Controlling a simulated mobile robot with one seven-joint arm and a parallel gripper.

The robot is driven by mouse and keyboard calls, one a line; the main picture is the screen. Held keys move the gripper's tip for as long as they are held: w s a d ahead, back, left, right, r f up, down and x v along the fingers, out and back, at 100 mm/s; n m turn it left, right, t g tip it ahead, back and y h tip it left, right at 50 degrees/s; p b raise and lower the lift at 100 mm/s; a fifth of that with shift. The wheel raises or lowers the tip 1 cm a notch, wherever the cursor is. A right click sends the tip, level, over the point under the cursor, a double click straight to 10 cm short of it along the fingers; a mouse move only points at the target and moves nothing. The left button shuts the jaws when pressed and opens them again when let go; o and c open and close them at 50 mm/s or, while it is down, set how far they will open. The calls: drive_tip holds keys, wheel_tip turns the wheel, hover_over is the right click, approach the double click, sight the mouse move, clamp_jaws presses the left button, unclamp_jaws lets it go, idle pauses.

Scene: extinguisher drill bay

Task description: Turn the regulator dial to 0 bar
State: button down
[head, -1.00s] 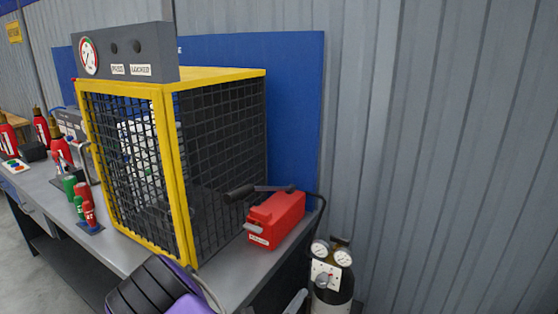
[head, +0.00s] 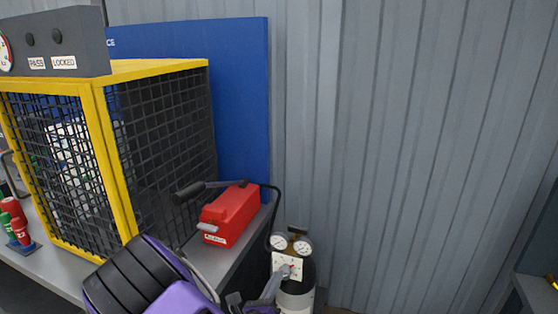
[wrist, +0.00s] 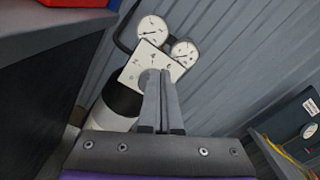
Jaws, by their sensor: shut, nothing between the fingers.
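The regulator stands on top of a black and white cylinder (head: 297,299) beside the bench end. It has a white plate (head: 295,262) with small marks and two round white gauges (wrist: 152,29) above it. The grey dial (wrist: 148,78) is on this plate, partly hidden by my fingers; its setting cannot be read. My gripper (head: 281,272) is shut and empty, its fingers (wrist: 161,72) pointing at the plate just in front of the dial. I cannot tell whether they touch it.
A red hand-pump box (head: 230,215) with a black lever sits on the bench end, its hose running towards the cylinder. A yellow-framed mesh cage (head: 160,150) stands to the left. A dark unit (wrist: 297,130) is at right. Corrugated wall stands close behind.

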drive_tip(key=shift+x, duration=1.4)
drive_tip(key=shift+f, duration=0.35)
drive_tip(key=shift+a+f, duration=0.15)
drive_tip(key=shift+a, duration=0.15)
drive_tip(key=shift+w+a+f, duration=0.15)
drive_tip(key=shift+a+f, duration=0.05)
drive_tip(key=shift+a, duration=0.1)
drive_tip(key=shift+a+f, duration=0.25)
drive_tip(key=shift+f, duration=0.15)
